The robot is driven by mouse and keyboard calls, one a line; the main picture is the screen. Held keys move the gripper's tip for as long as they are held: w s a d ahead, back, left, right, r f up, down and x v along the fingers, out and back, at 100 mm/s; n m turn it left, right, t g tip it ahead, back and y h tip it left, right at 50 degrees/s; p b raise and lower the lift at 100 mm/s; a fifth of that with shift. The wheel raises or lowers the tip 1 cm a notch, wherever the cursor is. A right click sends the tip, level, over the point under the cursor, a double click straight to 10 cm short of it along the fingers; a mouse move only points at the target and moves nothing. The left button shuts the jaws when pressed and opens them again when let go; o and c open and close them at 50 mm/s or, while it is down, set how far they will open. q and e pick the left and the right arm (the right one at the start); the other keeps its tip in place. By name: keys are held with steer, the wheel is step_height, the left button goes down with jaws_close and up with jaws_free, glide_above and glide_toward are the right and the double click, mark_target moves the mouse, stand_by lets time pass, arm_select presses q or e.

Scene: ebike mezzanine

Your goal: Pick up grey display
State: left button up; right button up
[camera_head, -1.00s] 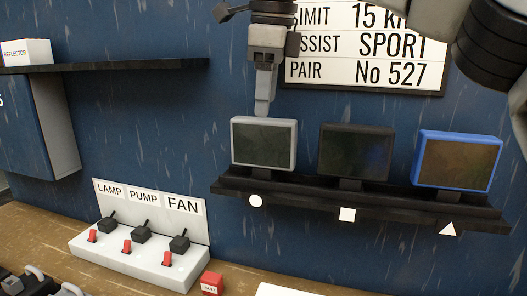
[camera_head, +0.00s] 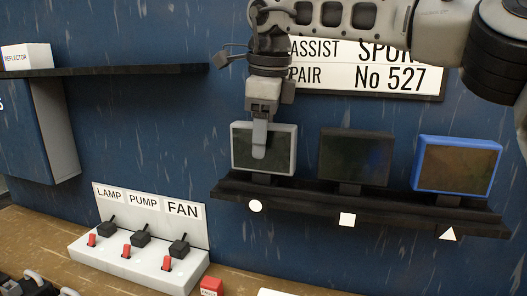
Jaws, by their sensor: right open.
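The grey display (camera_head: 283,150) stands upright at the left end of the black wall shelf (camera_head: 400,207), above the white circle mark. My right gripper (camera_head: 259,150) points down at it, with a finger in front of the upper middle of its screen. I see only one finger clearly; the other is hidden. The jaws are open, and the display still rests on the shelf. My left gripper is not in view.
A black display (camera_head: 355,158) and a blue-framed display (camera_head: 456,166) stand to the right on the same shelf. A white switch box (camera_head: 140,258) sits on the wooden bench below left. A sign (camera_head: 365,75) hangs behind my arm. Another dark shelf (camera_head: 110,69) holds a reflector box (camera_head: 26,56).

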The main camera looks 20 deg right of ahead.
steer(key=shift+f, duration=0.25)
stand_by(0.3)
steer(key=shift+r, duration=0.1)
steer(key=c, duration=1.2)
